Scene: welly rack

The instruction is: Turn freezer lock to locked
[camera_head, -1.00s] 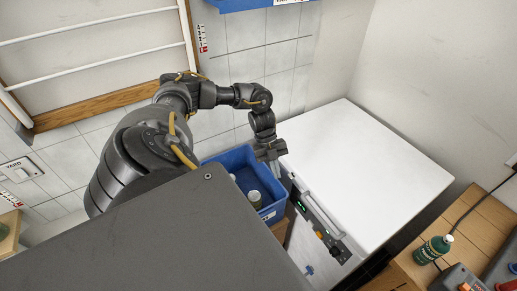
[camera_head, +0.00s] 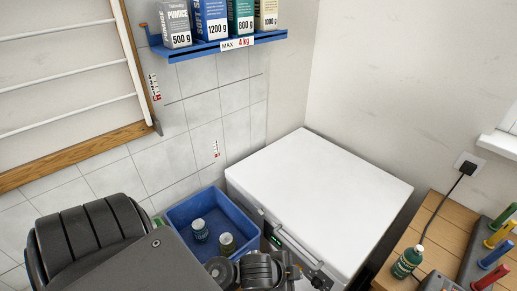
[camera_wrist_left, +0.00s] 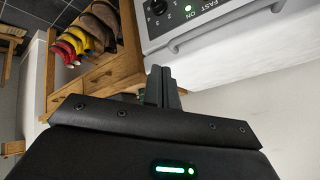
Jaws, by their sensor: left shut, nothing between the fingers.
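In the left wrist view the panel (camera_wrist_left: 185,18) shows a black dial, a green light and the words "FAST ON". I cannot make out the lock or its position. My left gripper (camera_wrist_left: 163,76) is shut and empty, with its fingertips just below the panel in that picture, apparently apart from it. In the head view my left wrist is in front of the freezer. My right gripper is not in view.
A blue crate (camera_head: 172,216) with two cans stands left of the freezer. A blue shelf (camera_head: 200,48) with packets hangs above. A wooden bench (camera_head: 440,235) with a green bottle (camera_head: 407,262) is at the right. Boots (camera_wrist_left: 75,43) stand on a wooden rack (camera_wrist_left: 125,60).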

